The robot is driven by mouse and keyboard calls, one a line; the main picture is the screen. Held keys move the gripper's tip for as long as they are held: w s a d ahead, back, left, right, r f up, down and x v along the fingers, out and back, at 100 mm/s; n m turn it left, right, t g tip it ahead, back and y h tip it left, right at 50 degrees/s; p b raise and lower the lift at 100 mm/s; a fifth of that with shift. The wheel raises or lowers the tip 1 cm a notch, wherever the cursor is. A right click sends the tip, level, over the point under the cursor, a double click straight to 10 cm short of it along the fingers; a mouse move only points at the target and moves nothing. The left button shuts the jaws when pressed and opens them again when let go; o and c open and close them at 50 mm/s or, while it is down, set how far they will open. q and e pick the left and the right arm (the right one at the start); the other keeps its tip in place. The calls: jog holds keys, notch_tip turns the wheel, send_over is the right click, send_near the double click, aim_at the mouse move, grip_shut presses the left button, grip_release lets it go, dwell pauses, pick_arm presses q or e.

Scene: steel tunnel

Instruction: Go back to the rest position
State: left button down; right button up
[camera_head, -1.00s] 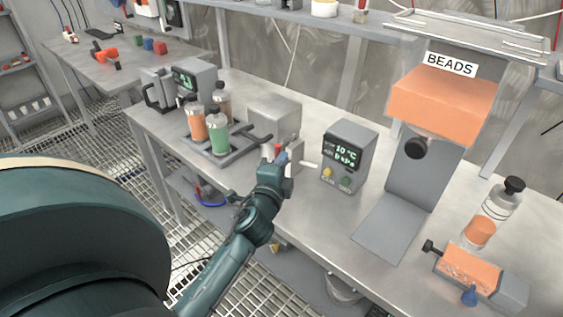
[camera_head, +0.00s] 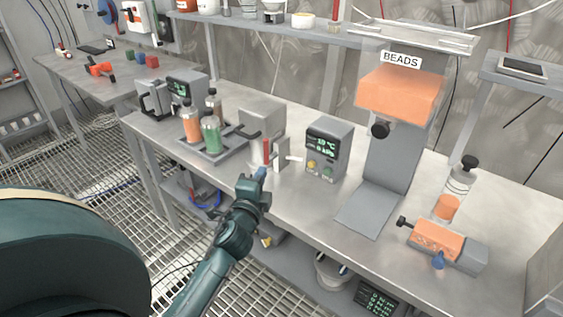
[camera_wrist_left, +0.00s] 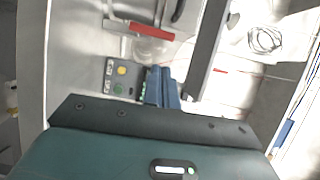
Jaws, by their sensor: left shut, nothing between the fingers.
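My left gripper (camera_head: 258,176) is at the front edge of the steel workbench (camera_head: 310,205), its blue fingertips pointing up and away. It is shut and empty. In the left wrist view its blue fingers (camera_wrist_left: 161,88) lie together, next to the grey display box with a yellow and a green button (camera_wrist_left: 121,78). A small metal fixture with a red handle (camera_head: 267,150) stands just beyond the fingertips, with a visible gap. My right gripper is in neither view.
A rack of bottles (camera_head: 212,150) stands at the left of the bench. The display box (camera_head: 326,147) stands right of the fixture. The bead dispenser (camera_head: 400,95), a bottle (camera_head: 457,190) and an orange-filled device (camera_head: 440,243) are further right. Grated floor lies in front.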

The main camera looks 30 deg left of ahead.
pick_arm(q)
jog(key=s+d+f+n+g+h+p, duration=0.1)
jog(key=s+d+f+n+g+h, duration=0.2)
jog(key=s+d+f, duration=0.4)
jog(key=s+d+f+n+g+h+p, duration=0.2)
jog(key=s+d+f+n+h, duration=0.4)
jog(key=s+d, duration=0.6)
jog(key=shift+s+d+f+n+g, duration=0.35)
jog(key=shift+d+n+g, duration=0.35)
jog(key=shift+d, duration=0.5)
